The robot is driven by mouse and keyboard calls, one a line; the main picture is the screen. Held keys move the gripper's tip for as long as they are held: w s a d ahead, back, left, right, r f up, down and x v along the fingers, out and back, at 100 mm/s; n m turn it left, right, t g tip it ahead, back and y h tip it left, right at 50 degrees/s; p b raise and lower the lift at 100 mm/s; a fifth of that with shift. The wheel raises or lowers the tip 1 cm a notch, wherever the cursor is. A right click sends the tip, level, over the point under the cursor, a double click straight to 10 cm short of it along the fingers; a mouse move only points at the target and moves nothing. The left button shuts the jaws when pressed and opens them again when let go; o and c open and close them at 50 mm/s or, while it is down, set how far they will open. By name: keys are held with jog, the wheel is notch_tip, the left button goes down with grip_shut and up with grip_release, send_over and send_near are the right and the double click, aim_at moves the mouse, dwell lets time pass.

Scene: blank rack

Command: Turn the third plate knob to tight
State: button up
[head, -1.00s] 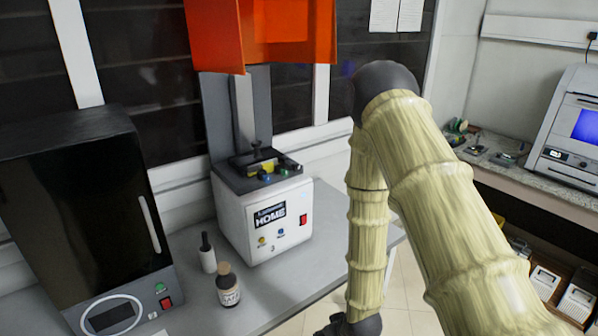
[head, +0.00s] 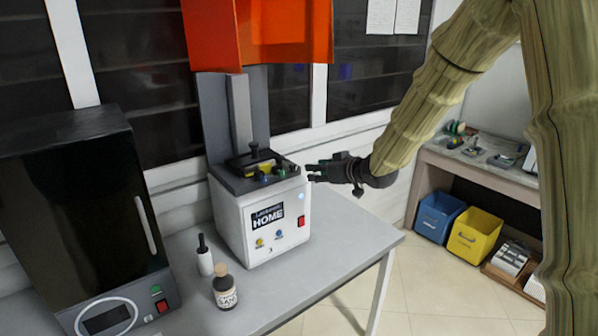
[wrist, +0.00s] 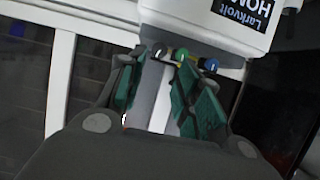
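A white machine (head: 235,228) labelled HOME stands on the grey table. On its dark top, a plate carries several small knobs: a blue knob (head: 264,180), a green knob (head: 281,171) and a dark one at the right edge. A black ball-topped knob (head: 254,148) rises behind them. I cannot tell which is the third. My gripper (head: 311,171) is at the right of the plate, pointing left, fingers apart and empty. In the wrist view, the green knob (wrist: 182,54) and blue knob (wrist: 209,64) show beyond the fingertips (wrist: 156,62). No contact is visible.
An orange cover (head: 262,35) hangs above the machine beside a grey column (head: 240,110). A black cabinet (head: 75,215) stands at left. The table's right side is clear.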

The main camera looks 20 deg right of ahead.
aim_at(296, 170)
jog(key=shift+p+x, duration=1.4)
jog(key=shift+x, duration=4)
jog(key=shift+r, duration=0.1)
jog(key=c, duration=0.7)
